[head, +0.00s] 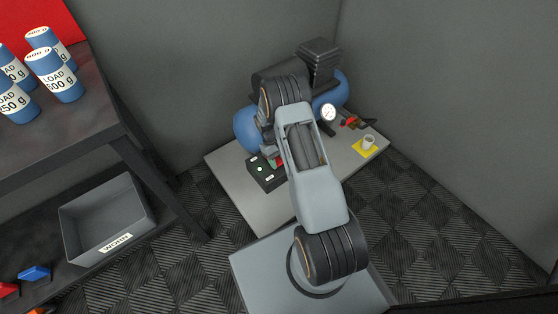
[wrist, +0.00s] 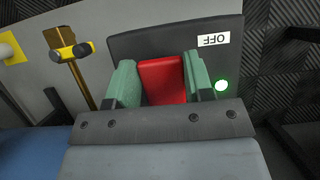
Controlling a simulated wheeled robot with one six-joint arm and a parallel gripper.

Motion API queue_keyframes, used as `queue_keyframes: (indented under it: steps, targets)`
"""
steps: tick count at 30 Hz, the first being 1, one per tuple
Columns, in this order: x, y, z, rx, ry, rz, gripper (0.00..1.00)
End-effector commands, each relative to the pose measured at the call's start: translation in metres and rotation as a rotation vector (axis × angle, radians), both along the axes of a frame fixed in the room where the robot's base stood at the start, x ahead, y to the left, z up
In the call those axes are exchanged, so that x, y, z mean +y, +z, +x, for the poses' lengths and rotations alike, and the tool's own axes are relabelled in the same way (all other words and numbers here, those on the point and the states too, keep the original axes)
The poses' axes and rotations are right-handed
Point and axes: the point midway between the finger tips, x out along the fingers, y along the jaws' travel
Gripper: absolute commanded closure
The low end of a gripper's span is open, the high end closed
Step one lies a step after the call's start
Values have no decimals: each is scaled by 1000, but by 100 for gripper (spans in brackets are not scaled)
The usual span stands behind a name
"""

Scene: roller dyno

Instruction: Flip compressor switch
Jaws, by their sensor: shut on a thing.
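The blue compressor (head: 247,128) stands on a light grey plate in the corner, partly hidden by my arm. A black switch box (head: 265,178) sits in front of it. In the wrist view the black switch box (wrist: 222,62) has a white OFF label (wrist: 213,40), seen upside down, and a lit green lamp (wrist: 222,86). A red switch lever (wrist: 162,82) stands between the green fingers of my gripper (wrist: 158,70), which is shut on it. In the head view my arm mostly hides the lever and gripper.
A pressure gauge (head: 328,112), a red-handled fitting (head: 351,122) and a small pale cup on a yellow pad (head: 361,149) are on the plate's right side. A dark bench (head: 92,100) with several load cans is at left. A grey bin (head: 80,230) sits on its lower shelf.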

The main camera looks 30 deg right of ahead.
Motion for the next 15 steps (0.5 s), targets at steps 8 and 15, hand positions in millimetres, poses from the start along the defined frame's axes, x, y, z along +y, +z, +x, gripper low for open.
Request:
queue_keyframes:
  steps: [8, 15]
  targets:
    - [0, 0, 0, -1, 0, 0, 36]
    - [0, 0, 0, -1, 0, 1, 27]
